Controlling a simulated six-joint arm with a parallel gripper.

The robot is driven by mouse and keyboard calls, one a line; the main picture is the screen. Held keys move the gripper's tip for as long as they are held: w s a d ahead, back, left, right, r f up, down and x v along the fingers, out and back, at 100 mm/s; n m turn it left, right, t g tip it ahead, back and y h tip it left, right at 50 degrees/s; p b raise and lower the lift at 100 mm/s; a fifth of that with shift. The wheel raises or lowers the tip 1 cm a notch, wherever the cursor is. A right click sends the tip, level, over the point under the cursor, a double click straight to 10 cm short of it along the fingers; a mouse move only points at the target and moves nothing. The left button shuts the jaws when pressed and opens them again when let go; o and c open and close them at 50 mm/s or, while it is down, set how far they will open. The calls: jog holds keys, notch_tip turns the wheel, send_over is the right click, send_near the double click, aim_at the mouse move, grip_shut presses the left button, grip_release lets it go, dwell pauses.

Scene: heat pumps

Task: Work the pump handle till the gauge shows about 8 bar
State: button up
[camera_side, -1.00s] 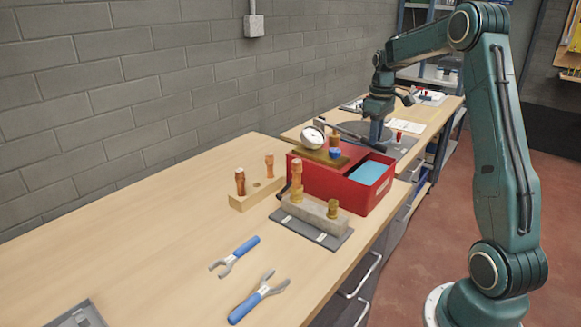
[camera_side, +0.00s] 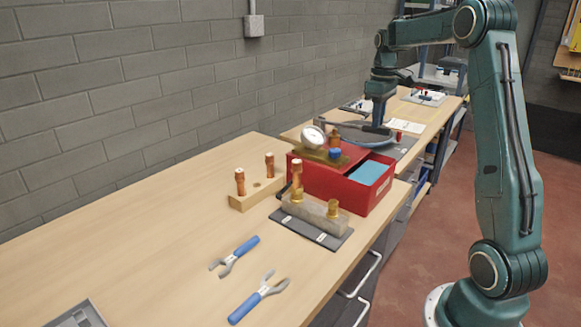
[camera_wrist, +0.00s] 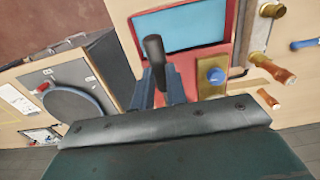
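The red test pump (camera_side: 352,193) stands on the bench with blue water (camera_side: 368,173) in its tank. Its white gauge (camera_side: 313,138) sits on top beside a blue knob (camera_side: 334,153); the needle is too small to read. The dark pump handle (camera_side: 352,126) reaches right from the pump, close to level. My gripper (camera_side: 379,121) is at the handle's far end. In the wrist view the handle's black end (camera_wrist: 153,50) stands up between my fingers, which look closed around it. The finger contact is partly hidden.
A grey block with brass and copper fittings (camera_side: 315,211) stands in front of the pump. A wooden stand with copper pieces (camera_side: 243,202) is left of it. Two blue-handled tools (camera_side: 262,299) lie nearer. A round grey plate (camera_wrist: 72,108) lies beyond the pump.

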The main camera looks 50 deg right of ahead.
jog(key=shift+r, duration=3.35)
jog(key=shift+f, duration=0.1)
jog(key=shift+f, duration=5.95)
jog(key=shift+r, duration=0.15)
jog(key=shift+r, duration=5.9)
